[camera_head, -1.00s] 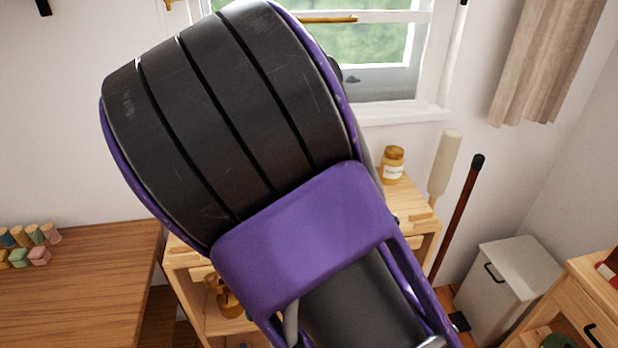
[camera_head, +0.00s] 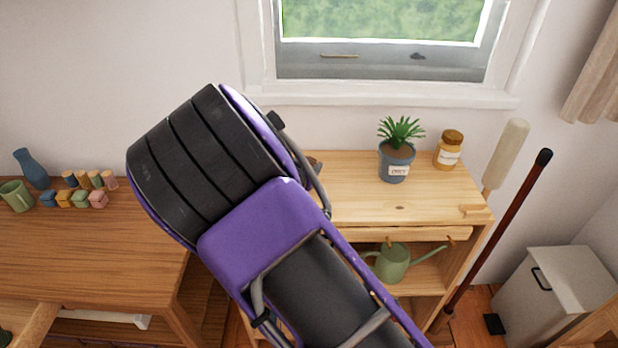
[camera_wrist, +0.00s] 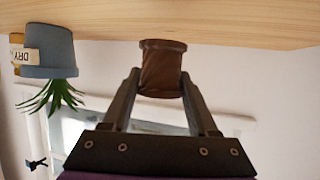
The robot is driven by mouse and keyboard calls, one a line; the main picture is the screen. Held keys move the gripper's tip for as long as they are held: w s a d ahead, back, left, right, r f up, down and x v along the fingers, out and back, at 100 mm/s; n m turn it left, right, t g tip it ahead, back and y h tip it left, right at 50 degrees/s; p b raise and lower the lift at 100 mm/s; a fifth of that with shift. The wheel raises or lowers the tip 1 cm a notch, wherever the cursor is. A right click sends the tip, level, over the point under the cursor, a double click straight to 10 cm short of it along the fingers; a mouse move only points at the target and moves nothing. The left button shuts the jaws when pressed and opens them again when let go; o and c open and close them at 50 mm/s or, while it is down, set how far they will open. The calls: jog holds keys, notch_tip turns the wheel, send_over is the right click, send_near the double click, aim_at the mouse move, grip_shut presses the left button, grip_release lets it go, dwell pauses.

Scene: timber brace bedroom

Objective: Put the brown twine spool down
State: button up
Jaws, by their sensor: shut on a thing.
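The brown twine spool (camera_wrist: 162,70) is in the wrist view, which is upside down. My gripper (camera_wrist: 161,82) is shut on it, with one finger on each side. The spool's flanged end is at or very near the pale wooden top of the shelf unit (camera_wrist: 230,22); I cannot tell if it touches. In the head view my arm hides the gripper and most of the spool. The shelf unit's bare top (camera_head: 345,195) shows to the right of my arm, under the window.
A potted plant (camera_head: 396,165) and an amber jar (camera_head: 449,150) stand on the shelf top. A green watering can (camera_head: 393,262) is on the shelf below. A wooden desk (camera_head: 90,245) with a vase and small coloured blocks is left. A bin (camera_head: 555,295) stands right.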

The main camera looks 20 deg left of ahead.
jog(key=shift+f, duration=1.65)
jog(key=shift+f+b, duration=0.25)
jog(key=shift+b, duration=0.1)
jog(key=o, duration=1.4)
jog(key=shift+c, duration=0.2)
jog(key=shift+r, duration=0.15)
